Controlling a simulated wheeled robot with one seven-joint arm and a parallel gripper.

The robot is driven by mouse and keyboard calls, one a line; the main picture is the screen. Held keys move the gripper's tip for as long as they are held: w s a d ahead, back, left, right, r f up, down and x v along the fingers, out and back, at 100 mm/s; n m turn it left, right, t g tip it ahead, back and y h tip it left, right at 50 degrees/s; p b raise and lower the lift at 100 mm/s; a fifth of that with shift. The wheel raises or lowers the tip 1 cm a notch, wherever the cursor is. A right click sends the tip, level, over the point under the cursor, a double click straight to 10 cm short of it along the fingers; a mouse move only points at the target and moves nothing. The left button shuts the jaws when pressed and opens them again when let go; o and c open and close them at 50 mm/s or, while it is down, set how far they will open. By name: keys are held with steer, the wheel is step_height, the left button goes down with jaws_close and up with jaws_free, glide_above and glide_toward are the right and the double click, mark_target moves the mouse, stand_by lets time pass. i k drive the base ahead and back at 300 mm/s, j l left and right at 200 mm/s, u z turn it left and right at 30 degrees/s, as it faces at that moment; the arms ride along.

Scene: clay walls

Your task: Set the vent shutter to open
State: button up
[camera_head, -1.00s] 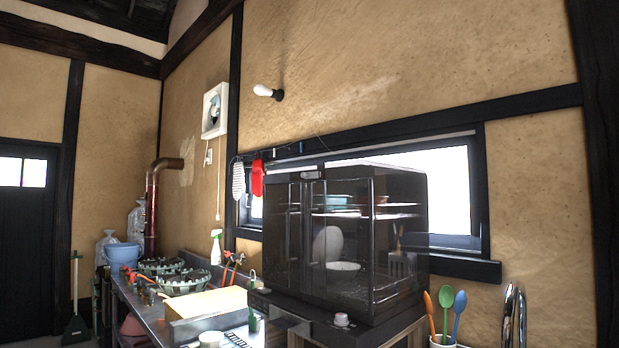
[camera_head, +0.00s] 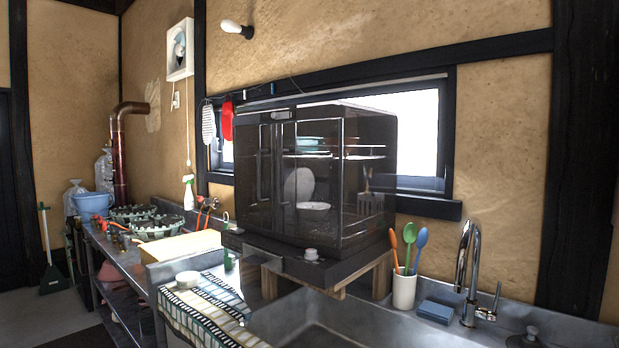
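A white square vent fan (camera_head: 180,48) is mounted high on the clay wall at the upper left, left of the dark post. A round grey fan shape shows inside its frame. Whether its shutter is open or shut is too small to tell. A thin pull cord (camera_head: 187,135) with a pale end hangs below it along the wall, down towards the counter. My gripper is not in view.
A glass-sided dish cabinet (camera_head: 318,190) stands on the counter in the middle. A sink (camera_head: 330,318), a tap (camera_head: 468,270) and a utensil cup (camera_head: 403,288) are at right. A gas stove (camera_head: 140,215) and copper pipe (camera_head: 119,160) are at left. Floor shows at lower left.

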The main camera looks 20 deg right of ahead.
mark_target(284, 115)
steer(key=i+j, duration=0.35)
steer(key=i+j+z, duration=0.1)
steer(key=i+j, duration=0.2)
steer(key=j, duration=0.25)
